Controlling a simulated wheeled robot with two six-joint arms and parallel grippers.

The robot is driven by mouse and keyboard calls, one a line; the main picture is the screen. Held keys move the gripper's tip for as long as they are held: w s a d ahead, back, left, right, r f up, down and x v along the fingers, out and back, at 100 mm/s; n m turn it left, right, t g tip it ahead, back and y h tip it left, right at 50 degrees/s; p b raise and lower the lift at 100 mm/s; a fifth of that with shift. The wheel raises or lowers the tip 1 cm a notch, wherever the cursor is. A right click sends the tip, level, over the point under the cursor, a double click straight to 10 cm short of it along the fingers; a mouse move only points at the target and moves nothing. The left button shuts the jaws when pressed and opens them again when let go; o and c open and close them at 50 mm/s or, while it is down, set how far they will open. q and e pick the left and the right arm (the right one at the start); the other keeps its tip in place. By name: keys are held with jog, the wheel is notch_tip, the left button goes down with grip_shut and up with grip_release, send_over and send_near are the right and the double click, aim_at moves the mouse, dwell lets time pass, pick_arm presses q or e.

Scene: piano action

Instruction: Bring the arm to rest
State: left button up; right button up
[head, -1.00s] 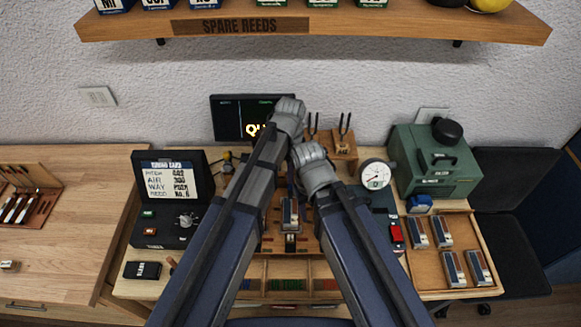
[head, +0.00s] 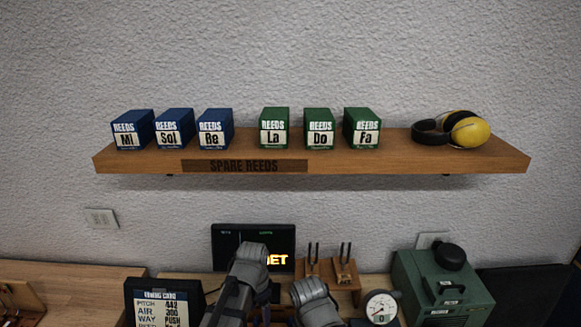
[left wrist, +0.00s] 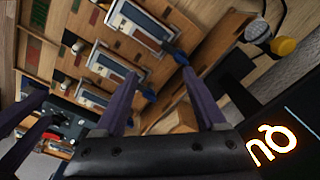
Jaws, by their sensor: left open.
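My left arm (head: 250,270) rises at the bottom centre of the head view, in front of the dark screen; its gripper is hidden there. In the left wrist view my left gripper (left wrist: 162,76) is open, its two purple fingers apart with nothing seen between them. Beyond the fingers are wooden trays with silver-and-dark reed blocks (left wrist: 140,22); I cannot tell the exact gap. My right arm (head: 315,300) stands just right of the left one, its gripper out of the head view. Purple and dark parts at the left wrist view's left edge may be my right gripper, unclear.
A screen (head: 280,240) and tuning forks (head: 345,262) stand behind the arms. A round gauge (head: 380,307) and green machine (head: 445,285) are at right, a card stand (head: 162,303) at left. A shelf (head: 400,160) above carries several reed boxes and yellow earmuffs (head: 468,131).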

pick_arm(q)
jog(key=s+a+n, duration=0.6)
jog(key=a+n, duration=0.3)
jog(key=n, duration=0.1)
jog(key=s+d+f+m+b, duration=0.1)
jog(key=s+d+m+b, duration=0.1)
jog(key=d, duration=0.4)
jog(key=s+d+f+m+y+b, duration=0.1)
jog(key=s+d+f+m, duration=0.1)
jog(key=d, duration=0.3)
jog(key=shift+s+d+f+g+b, duration=0.3)
jog(key=shift+s+d+b, duration=0.05)
jog(key=shift+s, duration=0.5)
